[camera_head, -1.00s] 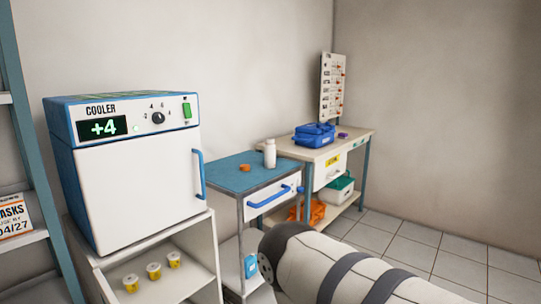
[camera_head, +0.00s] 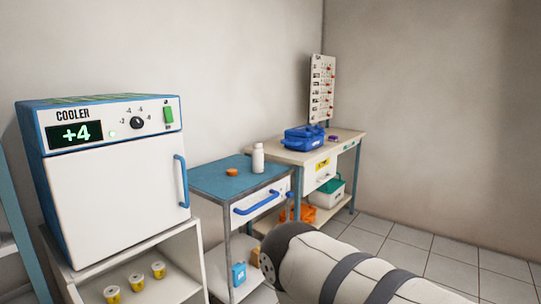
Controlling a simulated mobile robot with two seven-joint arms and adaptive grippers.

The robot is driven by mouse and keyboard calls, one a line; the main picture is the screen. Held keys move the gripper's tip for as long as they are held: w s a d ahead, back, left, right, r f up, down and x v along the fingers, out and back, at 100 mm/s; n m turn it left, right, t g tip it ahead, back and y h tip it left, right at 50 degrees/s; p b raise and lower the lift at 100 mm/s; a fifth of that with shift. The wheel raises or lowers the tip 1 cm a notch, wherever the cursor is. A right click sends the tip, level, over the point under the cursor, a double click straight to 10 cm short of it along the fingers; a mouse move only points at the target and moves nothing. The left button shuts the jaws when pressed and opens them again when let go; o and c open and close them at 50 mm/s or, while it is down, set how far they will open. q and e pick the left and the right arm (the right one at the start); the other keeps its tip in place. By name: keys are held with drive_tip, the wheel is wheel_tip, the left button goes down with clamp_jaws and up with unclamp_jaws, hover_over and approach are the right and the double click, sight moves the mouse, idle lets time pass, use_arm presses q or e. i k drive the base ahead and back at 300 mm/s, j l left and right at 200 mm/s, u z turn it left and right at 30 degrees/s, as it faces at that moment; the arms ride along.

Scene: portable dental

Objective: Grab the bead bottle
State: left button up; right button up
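A white bottle (camera_head: 258,159), which looks like the bead bottle, stands upright on the blue top of a small cart (camera_head: 222,181), near its back right corner. An orange cap-like disc (camera_head: 232,172) lies just left of it. The bottle's contents cannot be seen. A white arm link of mine with dark bands reaches in from the bottom right, in front of the cart's right side. Neither of my grippers shows, and nothing is touching the bottle.
A desk (camera_head: 343,143) behind the cart holds a blue case (camera_head: 304,138). Tiled floor (camera_head: 430,255) is open at right.

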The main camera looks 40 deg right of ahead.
sight(258, 151)
drive_tip(key=i+l+z, duration=0.4)
drive_tip(key=i+l, duration=0.2)
drive_tip(key=l, duration=0.3)
drive_tip(key=i+l+z, duration=0.35)
drive_tip(key=i+l, duration=0.35)
drive_tip(key=i+l+z, duration=0.4)
drive_tip(key=i, duration=0.45)
